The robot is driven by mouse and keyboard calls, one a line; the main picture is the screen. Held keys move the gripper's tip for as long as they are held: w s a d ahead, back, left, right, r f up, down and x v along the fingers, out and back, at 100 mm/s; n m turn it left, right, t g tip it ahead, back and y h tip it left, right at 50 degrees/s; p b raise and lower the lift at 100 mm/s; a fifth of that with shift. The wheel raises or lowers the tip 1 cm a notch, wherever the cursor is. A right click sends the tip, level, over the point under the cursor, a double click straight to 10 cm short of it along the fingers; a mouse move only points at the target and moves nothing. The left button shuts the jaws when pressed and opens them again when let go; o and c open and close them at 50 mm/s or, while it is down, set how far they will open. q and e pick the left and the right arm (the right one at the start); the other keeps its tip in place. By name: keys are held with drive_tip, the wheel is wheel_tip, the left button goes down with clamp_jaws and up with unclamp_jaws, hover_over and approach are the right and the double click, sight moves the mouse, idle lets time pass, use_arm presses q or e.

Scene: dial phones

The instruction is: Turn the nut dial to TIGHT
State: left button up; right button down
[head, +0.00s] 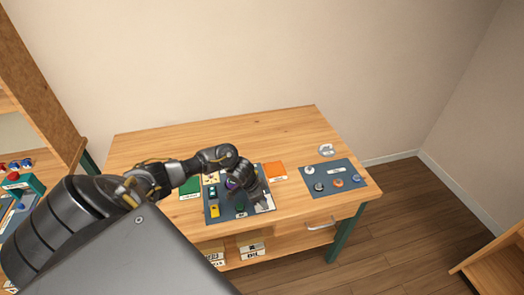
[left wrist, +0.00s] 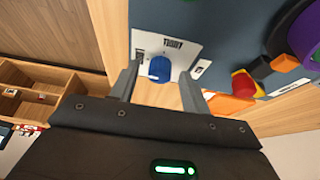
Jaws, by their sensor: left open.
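The blue nut dial (left wrist: 159,68) shows in the left wrist view on a white panel (left wrist: 180,22) with a dark printed label above it, seen at an angle. My left gripper (left wrist: 160,84) is open, with one finger to each side of the dial. I cannot tell whether the fingers touch it. In the head view my left gripper (head: 260,196) is over the right part of a dark board (head: 226,213) on the table and hides the dial. My right gripper is not in view.
A second dark board (head: 333,170) with several round knobs is at the right. The table's back left is clear.

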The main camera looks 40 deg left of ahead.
use_arm(q)
drive_tip(key=shift+c, duration=0.4)
drive_tip(key=c, duration=0.9)
